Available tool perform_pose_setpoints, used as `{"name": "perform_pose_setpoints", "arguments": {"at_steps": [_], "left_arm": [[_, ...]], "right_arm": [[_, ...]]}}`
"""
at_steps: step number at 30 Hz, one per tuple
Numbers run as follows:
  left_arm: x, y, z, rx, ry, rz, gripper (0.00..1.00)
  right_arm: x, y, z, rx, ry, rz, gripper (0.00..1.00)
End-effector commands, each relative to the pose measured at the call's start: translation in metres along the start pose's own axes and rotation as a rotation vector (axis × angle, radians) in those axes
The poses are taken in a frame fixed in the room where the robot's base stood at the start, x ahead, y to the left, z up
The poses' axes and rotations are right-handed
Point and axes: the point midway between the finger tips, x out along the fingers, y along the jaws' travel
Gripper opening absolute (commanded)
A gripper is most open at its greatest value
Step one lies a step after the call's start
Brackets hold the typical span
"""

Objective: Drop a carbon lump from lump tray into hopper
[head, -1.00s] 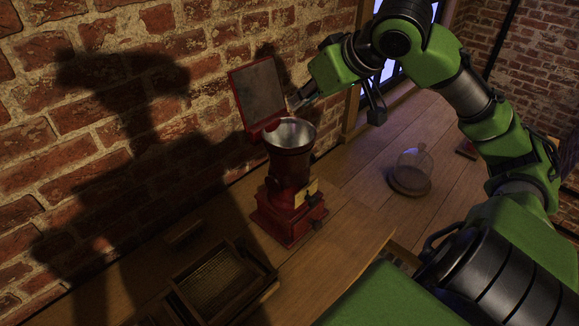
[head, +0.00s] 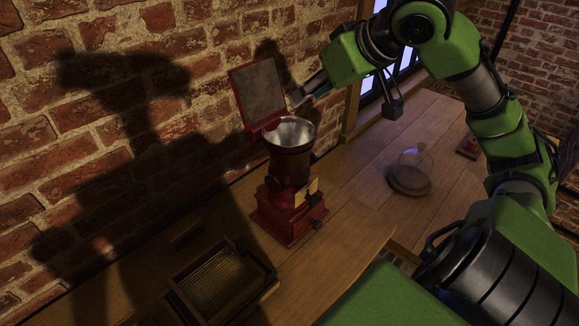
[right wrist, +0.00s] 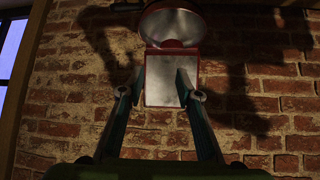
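The red hopper (head: 289,165) stands upright on the wooden bench, with a metal bowl (head: 291,132) at its top. Its square lid (head: 259,92) stands open, leaning back near the brick wall. My right gripper (head: 304,94) is just right of the lid, above the bowl's rim height. In the right wrist view its fingers (right wrist: 158,85) are apart with nothing seen between them; the lid (right wrist: 160,95) and bowl (right wrist: 172,24) show beyond. A dark wooden tray (head: 255,259) with a mesh-like inside lies front left of the hopper; I cannot make out lumps in it. My left gripper is not in view.
A glass dome (head: 412,168) on a round base stands on the wooden surface to the right. The brick wall (head: 130,110) is close behind the hopper.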

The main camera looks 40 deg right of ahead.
Motion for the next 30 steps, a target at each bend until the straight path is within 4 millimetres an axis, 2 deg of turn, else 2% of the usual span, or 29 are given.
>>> {"name": "perform_pose_setpoints", "arguments": {"at_steps": [1, 6, 12, 18, 30], "left_arm": [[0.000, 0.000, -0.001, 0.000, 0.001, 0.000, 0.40], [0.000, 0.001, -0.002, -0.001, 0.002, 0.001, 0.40], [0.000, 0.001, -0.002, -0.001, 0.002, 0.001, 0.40], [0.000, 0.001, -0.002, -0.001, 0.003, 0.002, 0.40], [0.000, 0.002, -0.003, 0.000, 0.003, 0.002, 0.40]], "right_arm": [[-0.012, 0.000, -0.002, 0.000, 0.008, 0.001, 0.32], [-0.049, 0.000, -0.002, -0.001, 0.006, 0.002, 0.32], [-0.078, 0.000, -0.001, 0.000, 0.003, 0.002, 0.32], [-0.087, 0.000, 0.000, 0.000, 0.001, 0.000, 0.32], [-0.087, 0.000, 0.000, 0.000, 0.000, 0.000, 0.32]]}}
